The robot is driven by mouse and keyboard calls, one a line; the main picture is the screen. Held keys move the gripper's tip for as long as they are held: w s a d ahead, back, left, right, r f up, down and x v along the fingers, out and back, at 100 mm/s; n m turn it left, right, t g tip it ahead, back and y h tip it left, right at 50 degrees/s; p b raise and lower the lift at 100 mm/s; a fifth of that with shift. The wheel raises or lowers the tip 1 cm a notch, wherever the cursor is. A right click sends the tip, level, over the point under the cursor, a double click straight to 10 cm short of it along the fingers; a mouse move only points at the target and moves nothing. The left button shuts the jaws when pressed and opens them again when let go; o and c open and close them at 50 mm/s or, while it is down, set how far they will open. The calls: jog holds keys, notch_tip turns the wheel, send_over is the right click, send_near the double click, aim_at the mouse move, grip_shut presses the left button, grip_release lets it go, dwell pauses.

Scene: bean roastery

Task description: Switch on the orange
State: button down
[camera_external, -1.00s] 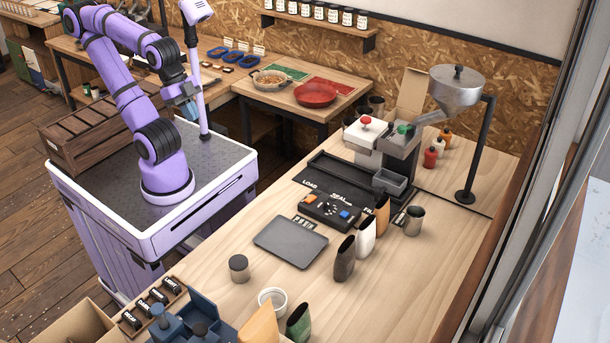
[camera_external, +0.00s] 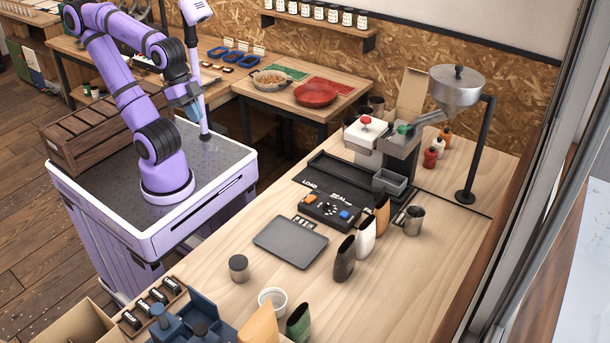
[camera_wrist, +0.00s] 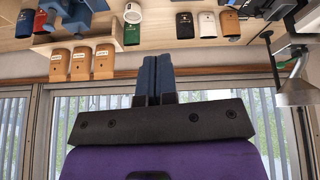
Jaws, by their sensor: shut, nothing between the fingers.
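The orange button (camera_external: 310,199) sits at the left end of a black control box (camera_external: 327,212) on the long wooden table in the external view. A blue button (camera_external: 344,215) is at the box's right end, with small dark controls between. I cannot make out whether the orange button is pressed. My gripper (camera_external: 193,108) is up over my base, well left of the box and above table height. Its blue fingers (camera_wrist: 154,80) are together and empty in the wrist view. The control box cannot be made out in the wrist view.
A grey flat tray (camera_external: 290,242) lies in front of the box. Dark, white and brown pouches stand to its right; a metal cup (camera_external: 414,221) is beyond them. A hopper (camera_external: 456,88) on a post and a red-knobbed machine (camera_external: 364,128) stand behind. Bare table lies at the front right.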

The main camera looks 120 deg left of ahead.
jog(key=w+a+f+n+g, duration=0.25)
jog(key=w+a+n, duration=0.25)
jog(key=w+n, duration=0.45)
jog(key=n+g+h, duration=0.2)
jog(key=n+g, duration=0.1)
jog(key=n, duration=2.2)
send_over(308, 200)
jog(key=a, duration=0.3)
notch_tip(308, 200, down, 22)
jog(key=shift+d+f+t, duration=0.1)
jog(key=shift+d+t, duration=0.15)
jog(key=f, duration=0.4)
jog(key=d+f, duration=0.1)
jog(key=f, duration=0.4)
jog(key=d+f, duration=0.1)
jog(key=f, duration=0.3)
jog(key=shift+s+f, duration=0.1)
jog(key=shift+f, duration=0.25)
